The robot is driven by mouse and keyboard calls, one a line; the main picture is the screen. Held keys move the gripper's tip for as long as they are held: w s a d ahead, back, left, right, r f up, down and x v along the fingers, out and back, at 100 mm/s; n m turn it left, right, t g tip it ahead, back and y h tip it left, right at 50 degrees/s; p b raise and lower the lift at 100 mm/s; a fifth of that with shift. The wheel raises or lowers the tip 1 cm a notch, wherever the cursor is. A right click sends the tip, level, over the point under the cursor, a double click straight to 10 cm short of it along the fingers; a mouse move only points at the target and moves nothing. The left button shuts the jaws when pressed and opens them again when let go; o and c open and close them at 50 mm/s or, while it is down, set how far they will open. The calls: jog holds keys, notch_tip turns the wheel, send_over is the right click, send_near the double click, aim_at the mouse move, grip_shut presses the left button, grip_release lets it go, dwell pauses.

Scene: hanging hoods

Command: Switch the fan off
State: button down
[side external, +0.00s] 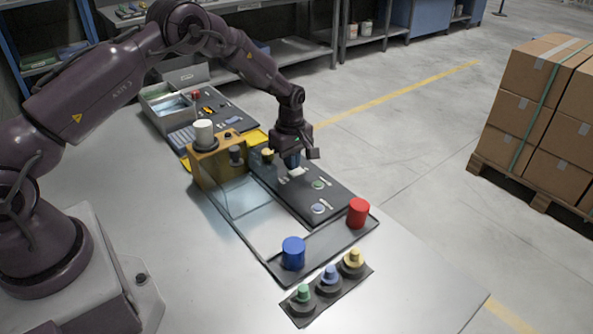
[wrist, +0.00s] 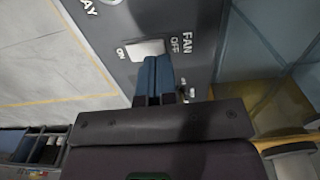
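The fan switch is a white rocker (wrist: 147,49) on a dark panel (wrist: 205,60). In the wrist view, ON is printed to its left and OFF and FAN to its right. The rocker also shows in the side external view (side external: 298,172), just below my gripper. My gripper (wrist: 158,62) has its two blue fingers pressed together with nothing between them. The fingertips overlap the rocker's lower right edge in the wrist view, towards the OFF side. I cannot tell whether they touch it or which way the rocker is tilted. My gripper (side external: 292,163) points down at the panel in the side external view.
More controls lie along the panel towards the front. A red cylinder (side external: 358,213) and a blue cylinder (side external: 293,253) stand in a tray at the front. Green, blue and yellow knobs sit nearer. An orange-brown box (side external: 209,170) stands left of my gripper.

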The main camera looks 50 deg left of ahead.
jog(key=shift+f, duration=1)
dwell(0.3)
jog(key=shift+r, duration=3.55)
jog(key=shift+r, duration=0.3)
jog(key=s+d+r+m+t, duration=0.1)
jog(key=s+d+r+m, duration=0.2)
jog(key=r, duration=0.4)
jog(key=s+d+r+m+t, duration=0.1)
jog(key=s+r+m, duration=0.2)
jog(key=s+r, duration=0.35)
jog(key=s+d+r+m+t, duration=0.1)
jog(key=s+d+r+m, duration=0.15)
jog(key=r, duration=0.55)
jog(key=s+d+r+m+t, duration=0.1)
jog(key=s+m, duration=0.3)
jog(key=s, duration=0.5)
jog(key=s+d+r+m+t, duration=0.1)
jog(key=s+d+r+m, duration=0.1)
jog(key=s+m, duration=0.3)
jog(key=s+r, duration=0.1)
jog(key=s, duration=0.3)
jog(key=shift+s+t, duration=0.3)
jog(key=shift+s, duration=0.05)
